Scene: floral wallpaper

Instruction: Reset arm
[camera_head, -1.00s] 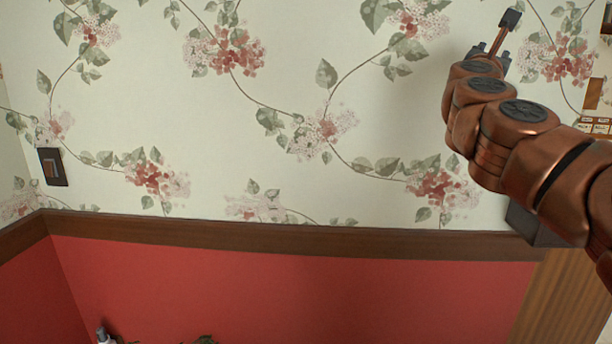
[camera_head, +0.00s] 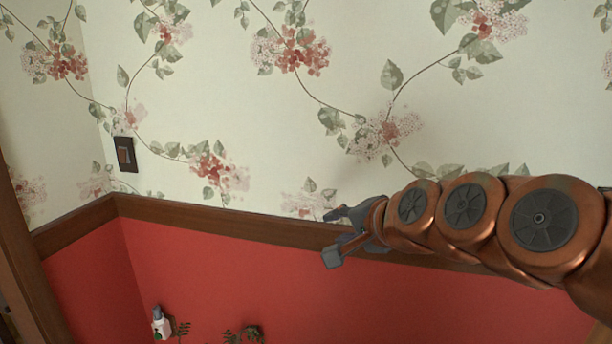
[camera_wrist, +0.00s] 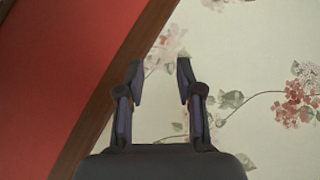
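My copper arm reaches in from the right in the head view, with my gripper (camera_head: 336,236) at its left end, in front of the brown wall rail. The wrist view shows my gripper (camera_wrist: 160,82) with its two dark fingers apart and nothing between them. Behind the fingers are floral wallpaper (camera_wrist: 256,60), the brown rail (camera_wrist: 112,85) running diagonally, and the red lower wall (camera_wrist: 50,60).
A dark wall switch (camera_head: 126,154) is on the floral wall at the left. A white bottle (camera_head: 161,322) and some brown-green leaves (camera_head: 245,334) show low by the red wall. A brown wooden frame edge (camera_head: 28,260) stands at the far left.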

